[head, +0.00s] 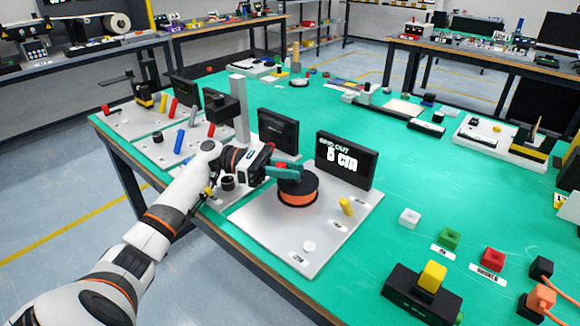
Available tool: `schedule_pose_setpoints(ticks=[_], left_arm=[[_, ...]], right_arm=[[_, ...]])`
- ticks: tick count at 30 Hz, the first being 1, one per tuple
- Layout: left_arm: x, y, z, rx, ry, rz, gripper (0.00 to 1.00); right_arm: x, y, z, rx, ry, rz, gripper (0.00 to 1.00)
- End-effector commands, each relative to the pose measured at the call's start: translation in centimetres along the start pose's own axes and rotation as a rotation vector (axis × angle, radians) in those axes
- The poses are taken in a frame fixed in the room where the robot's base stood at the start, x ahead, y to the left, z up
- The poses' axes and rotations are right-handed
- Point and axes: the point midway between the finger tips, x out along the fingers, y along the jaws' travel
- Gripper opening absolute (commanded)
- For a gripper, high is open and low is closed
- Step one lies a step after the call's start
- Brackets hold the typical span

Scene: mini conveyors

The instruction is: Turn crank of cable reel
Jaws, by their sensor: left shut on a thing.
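The cable reel (298,194) is a black-rimmed drum wound with orange cable. It stands on a light grey board (265,240). A black display (346,160) behind it reads "8 cm" or similar, under small text ending in "OUT". My left gripper (283,172) reaches over the reel's top left side, with teal fingers above the black upper disc. It is shut on the reel's crank, which the fingers mostly hide. My right gripper does not show.
Coloured blocks (449,238) and a black box with a yellow block (432,275) stand at right. Other stations line the table's left side. The green tabletop at centre right is clear.

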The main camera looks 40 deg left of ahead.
Motion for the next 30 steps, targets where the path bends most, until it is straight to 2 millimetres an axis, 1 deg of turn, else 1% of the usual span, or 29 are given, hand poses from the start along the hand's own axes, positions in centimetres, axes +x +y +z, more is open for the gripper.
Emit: schedule_pose_setpoints(ticks=[1,5,12,19,30], left_arm=[[0.0,-0.3,-0.2,0.000,0.002,0.040,0.00],[-0.2,-0.4,-0.1,0.000,-0.002,0.140,0.00],[-0.3,-0.6,0.1,-0.001,-0.009,0.276,0.00],[-0.4,-0.7,0.1,-0.003,-0.014,0.343,0.00],[-0.5,-0.6,0.2,-0.004,-0.016,0.361,0.00]], right_arm=[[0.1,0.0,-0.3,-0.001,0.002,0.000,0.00],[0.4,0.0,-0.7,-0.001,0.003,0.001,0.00],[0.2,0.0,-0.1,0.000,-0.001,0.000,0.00],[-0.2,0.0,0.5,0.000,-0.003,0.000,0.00],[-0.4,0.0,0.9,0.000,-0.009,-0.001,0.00]])
